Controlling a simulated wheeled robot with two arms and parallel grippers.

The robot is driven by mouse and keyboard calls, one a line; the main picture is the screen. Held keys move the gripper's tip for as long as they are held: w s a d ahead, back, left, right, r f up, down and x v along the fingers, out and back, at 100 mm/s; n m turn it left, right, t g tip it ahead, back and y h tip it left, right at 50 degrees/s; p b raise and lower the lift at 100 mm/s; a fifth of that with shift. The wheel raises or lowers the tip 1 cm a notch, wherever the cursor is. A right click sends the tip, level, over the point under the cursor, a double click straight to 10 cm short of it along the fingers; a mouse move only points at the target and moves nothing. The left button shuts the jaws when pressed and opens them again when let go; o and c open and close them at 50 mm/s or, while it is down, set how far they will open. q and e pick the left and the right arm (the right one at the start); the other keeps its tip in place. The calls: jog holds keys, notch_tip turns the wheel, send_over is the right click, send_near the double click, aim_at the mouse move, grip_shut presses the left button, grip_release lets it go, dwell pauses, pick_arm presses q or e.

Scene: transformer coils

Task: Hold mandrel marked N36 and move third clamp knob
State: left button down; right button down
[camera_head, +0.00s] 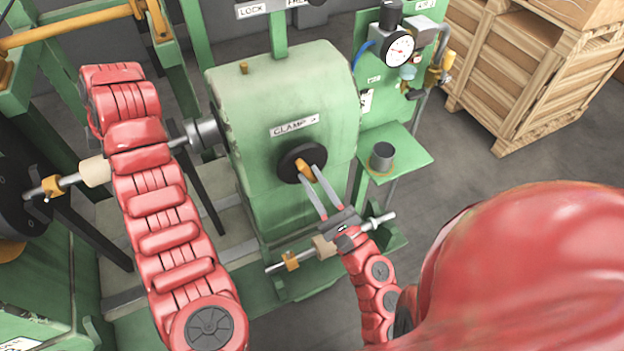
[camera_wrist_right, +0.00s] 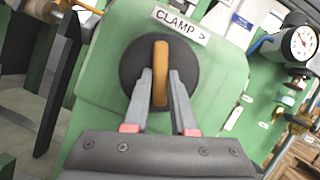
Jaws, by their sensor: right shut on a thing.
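The clamp knob (camera_head: 302,162) is a black disc with an orange bar handle, on the front of a green housing (camera_head: 290,85) under a "CLAMP" label (camera_head: 294,126). In the right wrist view the orange handle (camera_wrist_right: 160,72) stands nearly upright across the black disc. My right gripper (camera_head: 308,178) is shut on that handle; its fingertips (camera_wrist_right: 160,88) lie on either side of the handle's lower part. My left arm reaches up the left side of the head view and hides part of the shaft; its gripper is not visible. No N36 mark is readable.
A pressure gauge (camera_head: 399,49) and valves sit on a green panel at right. A small green shelf (camera_head: 412,155) holds a grey cylinder (camera_head: 382,156). A horizontal rod (camera_head: 380,222) crosses below the knob. Wooden crates (camera_head: 530,75) stand at the back right.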

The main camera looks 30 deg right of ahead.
jog(key=shift+a+f+y, duration=0.25)
jog(key=shift+a+y, duration=0.15)
jog(key=c, duration=0.8)
grip_release()
jog(key=shift+a, duration=0.1)
jog(key=shift+c, duration=0.2)
jog(key=shift+o, duration=0.4)
jog(key=shift+r, duration=0.1)
jog(key=shift+d, duration=0.25)
jog(key=shift+s+d, duration=0.15)
jog(key=v, duration=1.1)
jog(key=shift+s+a, duration=0.2)
jog(key=shift+s, duration=0.2)
